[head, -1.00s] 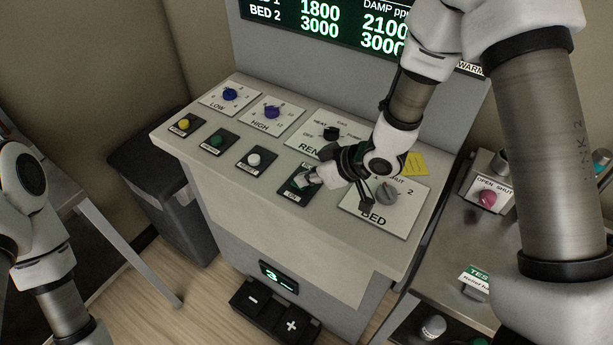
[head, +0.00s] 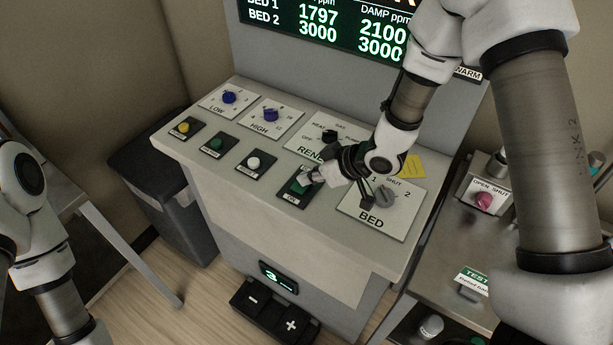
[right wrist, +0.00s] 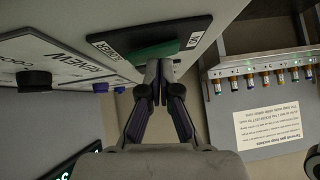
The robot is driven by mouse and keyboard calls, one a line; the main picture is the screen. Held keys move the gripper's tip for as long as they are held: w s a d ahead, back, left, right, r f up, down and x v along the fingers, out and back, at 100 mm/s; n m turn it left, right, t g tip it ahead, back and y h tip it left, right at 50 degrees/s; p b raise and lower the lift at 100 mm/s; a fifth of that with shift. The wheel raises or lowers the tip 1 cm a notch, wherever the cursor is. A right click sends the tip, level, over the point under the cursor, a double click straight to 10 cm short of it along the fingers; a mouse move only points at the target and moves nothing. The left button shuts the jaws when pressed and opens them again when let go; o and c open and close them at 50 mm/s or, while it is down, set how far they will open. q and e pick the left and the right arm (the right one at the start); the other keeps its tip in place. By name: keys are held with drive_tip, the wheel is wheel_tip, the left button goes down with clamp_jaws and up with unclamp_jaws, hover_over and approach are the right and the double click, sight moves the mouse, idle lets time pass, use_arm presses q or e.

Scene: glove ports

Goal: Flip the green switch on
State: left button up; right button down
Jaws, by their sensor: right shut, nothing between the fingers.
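The green switch (head: 297,187) is a rocker on a dark plate with an "ON" label at its near edge, on the sloped panel. In the right wrist view the green switch (right wrist: 150,50) shows at a steep angle, just beyond my fingertips. My right gripper (head: 313,177) is shut and empty, its tips at the right side of the rocker and covering part of it. In the right wrist view my right gripper (right wrist: 159,75) has its fingers together close to the plate. I cannot tell whether they touch it or which way the rocker is tilted. My left gripper is out of view.
The BED knob (head: 384,196) is close right of my right gripper, and the black RENEW knob (head: 330,136) is behind it. Yellow (head: 184,127), green (head: 215,143) and white (head: 253,162) buttons lie to the left. A side bench has a pink knob (head: 484,200).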

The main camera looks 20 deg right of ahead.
sight(307, 187)
drive_tip(key=shift+a+r, duration=0.1)
drive_tip(key=shift+r, duration=0.1)
wheel_tip(307, 187, up, 5)
drive_tip(key=p, duration=0.5)
drive_tip(key=shift+a+f, duration=0.1)
drive_tip(key=shift+f, duration=0.05)
drive_tip(key=shift+s+d+b, duration=0.3)
drive_tip(key=shift+s+b, duration=0.35)
drive_tip(key=shift+b, duration=0.3)
drive_tip(key=s+a+b+v, duration=0.1)
drive_tip(key=v, duration=0.7)
